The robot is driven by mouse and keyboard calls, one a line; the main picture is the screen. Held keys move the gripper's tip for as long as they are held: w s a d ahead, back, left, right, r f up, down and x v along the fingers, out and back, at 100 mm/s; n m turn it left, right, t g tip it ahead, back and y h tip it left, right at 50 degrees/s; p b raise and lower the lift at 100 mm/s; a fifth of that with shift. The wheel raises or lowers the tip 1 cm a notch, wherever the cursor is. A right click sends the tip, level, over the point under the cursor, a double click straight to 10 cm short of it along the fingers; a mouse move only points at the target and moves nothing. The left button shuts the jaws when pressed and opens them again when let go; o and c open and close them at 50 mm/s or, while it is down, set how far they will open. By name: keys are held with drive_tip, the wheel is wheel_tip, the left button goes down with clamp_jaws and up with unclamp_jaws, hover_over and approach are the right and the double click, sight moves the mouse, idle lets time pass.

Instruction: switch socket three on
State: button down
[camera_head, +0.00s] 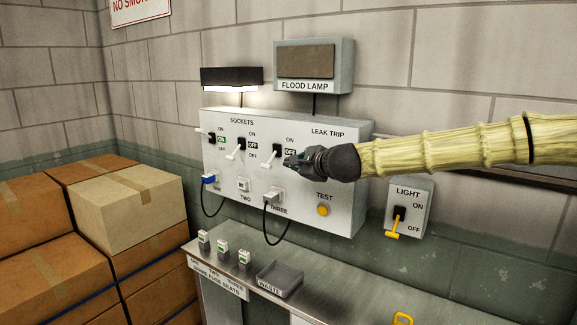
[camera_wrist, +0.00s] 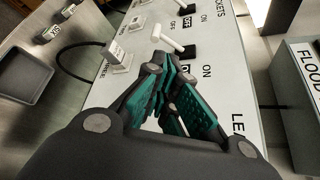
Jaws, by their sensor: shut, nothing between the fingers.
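The grey sockets panel (camera_head: 340,190) is on the wall with three switches in a row. The third switch (camera_head: 277,149) has its white lever (camera_head: 266,165) slanting down, and the plate beside it reads OFF (camera_head: 290,151). Its white lever also shows in the wrist view (camera_wrist: 166,37), just past my fingertips. A white plug (camera_head: 274,194) sits in socket three below it. My gripper (camera_head: 289,161) is shut and empty, just right of the third switch and low beside its OFF label. In the wrist view its fingertips (camera_wrist: 155,72) are close to the lever; I cannot tell whether they touch.
The first switch (camera_head: 211,138) reads ON with its lever raised; the second (camera_head: 241,145) reads OFF. A yellow TEST button (camera_head: 323,210) and a light switch (camera_head: 398,215) are at the right. A waste tray (camera_head: 281,290) and small blocks stand on the bench below. Boxes fill the left.

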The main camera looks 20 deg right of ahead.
drive_tip(key=shift+v, duration=1.4)
